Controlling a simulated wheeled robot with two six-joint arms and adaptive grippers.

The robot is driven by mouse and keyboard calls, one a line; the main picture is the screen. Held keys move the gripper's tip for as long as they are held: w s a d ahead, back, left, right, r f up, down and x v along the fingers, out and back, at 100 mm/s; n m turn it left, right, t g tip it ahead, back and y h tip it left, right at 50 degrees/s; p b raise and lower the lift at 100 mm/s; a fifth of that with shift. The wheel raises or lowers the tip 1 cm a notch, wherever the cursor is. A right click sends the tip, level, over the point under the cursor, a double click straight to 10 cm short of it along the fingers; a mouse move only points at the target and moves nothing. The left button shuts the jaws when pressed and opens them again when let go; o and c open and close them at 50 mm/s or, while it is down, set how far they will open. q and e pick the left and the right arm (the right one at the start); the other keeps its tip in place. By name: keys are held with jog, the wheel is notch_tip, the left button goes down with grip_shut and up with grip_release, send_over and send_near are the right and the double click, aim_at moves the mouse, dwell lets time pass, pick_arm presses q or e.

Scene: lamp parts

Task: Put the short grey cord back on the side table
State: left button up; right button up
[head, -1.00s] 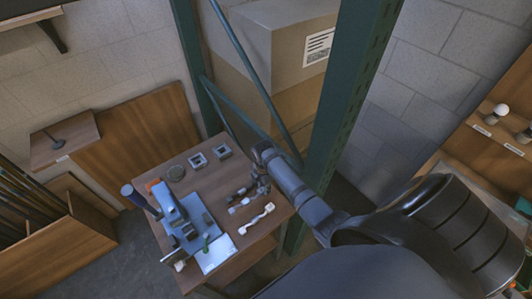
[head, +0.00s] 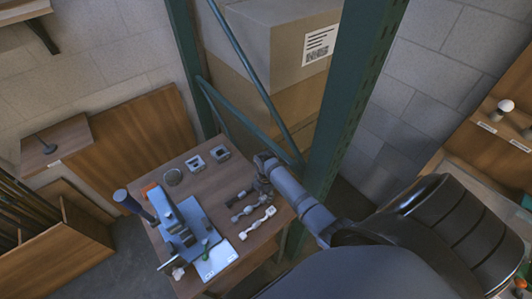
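The short grey cord (head: 249,208) appears on the wooden side table (head: 205,183), between a dark cord (head: 237,198) and a white cord (head: 257,223). All three lie side by side near the table's right edge. My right gripper (head: 262,184) is close to the far right ends of the dark and grey cords. Its fingers are small and dark here, so I cannot tell whether they are open or touching a cord. My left gripper is out of view.
A blue press (head: 176,222) with a long lever stands at the table's left front, by a white card (head: 216,260). A green rack post (head: 345,110) rises close beside my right arm.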

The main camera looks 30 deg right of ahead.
jog(key=o, duration=0.3)
jog(key=shift+w, duration=0.15)
jog(key=shift+o, duration=0.2)
jog(key=shift+r, duration=0.4)
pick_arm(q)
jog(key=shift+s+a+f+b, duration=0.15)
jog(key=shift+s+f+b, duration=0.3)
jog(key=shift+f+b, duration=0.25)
pick_arm(e)
notch_tip(320, 180, up, 12)
jog(key=shift+f, duration=0.2)
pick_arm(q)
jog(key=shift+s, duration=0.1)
pick_arm(e)
jog(key=shift+f, duration=0.1)
